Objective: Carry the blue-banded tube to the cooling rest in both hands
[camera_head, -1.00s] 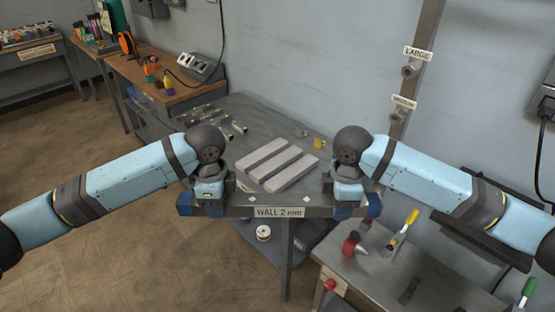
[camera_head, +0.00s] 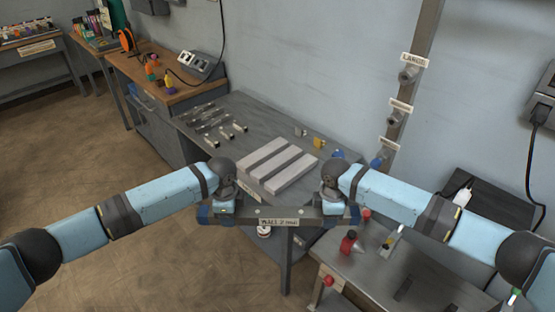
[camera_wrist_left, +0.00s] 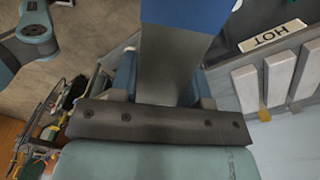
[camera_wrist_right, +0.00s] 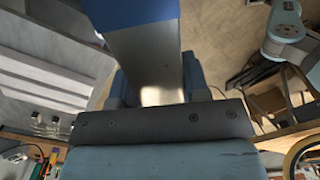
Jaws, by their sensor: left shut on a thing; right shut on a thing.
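The blue-banded tube (camera_head: 270,213) is a grey square bar with blue ends and a "WALL 2 mm" label. It is level in the head view, in front of the cooling rest. My left gripper (camera_head: 222,209) is shut on it near its left end, my right gripper (camera_head: 334,209) near its right end. Both wrist views show the grey tube (camera_wrist_left: 165,75) and its blue band (camera_wrist_right: 130,12) beyond the jaws. The cooling rest (camera_head: 277,168) has pale slats with dark gaps and lies on the grey table. A "HOT" label (camera_wrist_left: 272,36) shows beside the slats in the left wrist view.
Several metal parts (camera_head: 215,120) lie on the table's left side, and small yellow and blue pieces (camera_head: 319,143) behind the rest. A wall post (camera_head: 411,90) with labelled pegs stands at the right. A lower bench (camera_head: 400,265) with clamps is at front right.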

